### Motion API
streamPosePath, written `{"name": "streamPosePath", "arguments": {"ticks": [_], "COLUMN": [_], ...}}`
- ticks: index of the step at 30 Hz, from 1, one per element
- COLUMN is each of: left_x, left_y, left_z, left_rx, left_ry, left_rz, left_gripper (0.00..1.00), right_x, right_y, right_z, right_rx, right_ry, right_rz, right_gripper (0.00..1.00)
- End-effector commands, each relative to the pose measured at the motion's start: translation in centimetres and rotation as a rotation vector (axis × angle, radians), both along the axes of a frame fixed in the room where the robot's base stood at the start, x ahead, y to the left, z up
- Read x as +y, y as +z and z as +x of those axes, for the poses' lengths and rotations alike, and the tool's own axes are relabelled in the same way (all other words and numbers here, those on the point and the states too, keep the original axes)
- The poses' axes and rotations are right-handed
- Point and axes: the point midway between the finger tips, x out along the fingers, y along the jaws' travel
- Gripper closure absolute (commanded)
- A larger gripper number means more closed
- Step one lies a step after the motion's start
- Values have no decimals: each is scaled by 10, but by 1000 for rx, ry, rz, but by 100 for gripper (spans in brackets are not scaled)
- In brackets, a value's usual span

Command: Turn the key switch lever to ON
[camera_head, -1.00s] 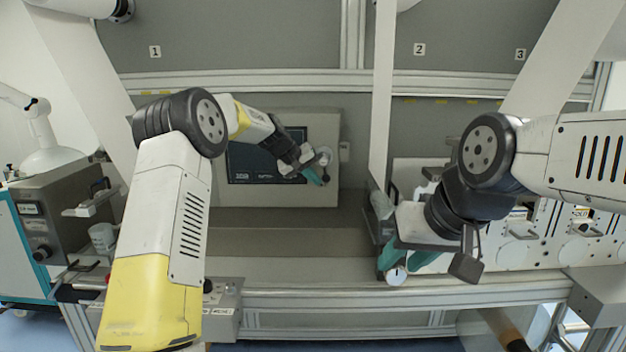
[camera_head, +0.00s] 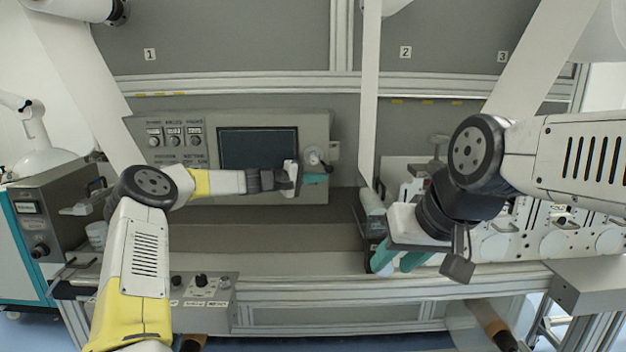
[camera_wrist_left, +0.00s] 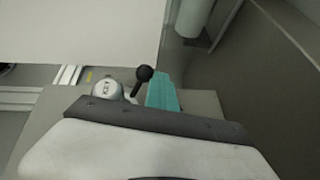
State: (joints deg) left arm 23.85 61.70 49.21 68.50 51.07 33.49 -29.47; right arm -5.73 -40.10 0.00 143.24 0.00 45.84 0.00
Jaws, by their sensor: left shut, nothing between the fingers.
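The key switch (camera_head: 314,155) is a round pale fitting at the right end of the grey control panel. In the left wrist view it is a round silver head marked KEY (camera_wrist_left: 107,88), with a lever ending in a black ball (camera_wrist_left: 144,73). My left gripper (camera_head: 316,179) is just below the switch. Its teal fingers (camera_wrist_left: 163,92) are shut and empty, just right of the ball; I cannot tell whether they touch it. The lever's base is partly hidden behind my gripper body. My right gripper (camera_head: 400,260) hangs at the right, teal fingers apart and empty.
The panel (camera_head: 318,125) carries a dark screen (camera_head: 258,145) and several knobs (camera_head: 173,140) at its left. A white web strip (camera_head: 369,90) hangs right of the switch. A lower box with knobs (camera_head: 200,290) sits at the front left. The grey ledge (camera_head: 270,235) below the panel is clear.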

Motion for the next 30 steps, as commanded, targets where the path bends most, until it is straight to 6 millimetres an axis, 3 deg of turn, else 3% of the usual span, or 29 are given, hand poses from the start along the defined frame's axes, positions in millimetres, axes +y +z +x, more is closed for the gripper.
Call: {"name": "streamPosePath", "arguments": {"ticks": [18,30], "left_x": [-28,-33], "left_y": [16,24], "left_z": [0,0], "left_rx": [3,-1], "left_ry": [0,-2], "left_rz": [-520,-524], "left_gripper": [100,100], "right_x": [0,0], "right_y": [0,0], "right_z": [0,0], "right_rx": [0,0], "right_ry": [0,0], "right_rz": [0,0], "right_gripper": [64,64]}}
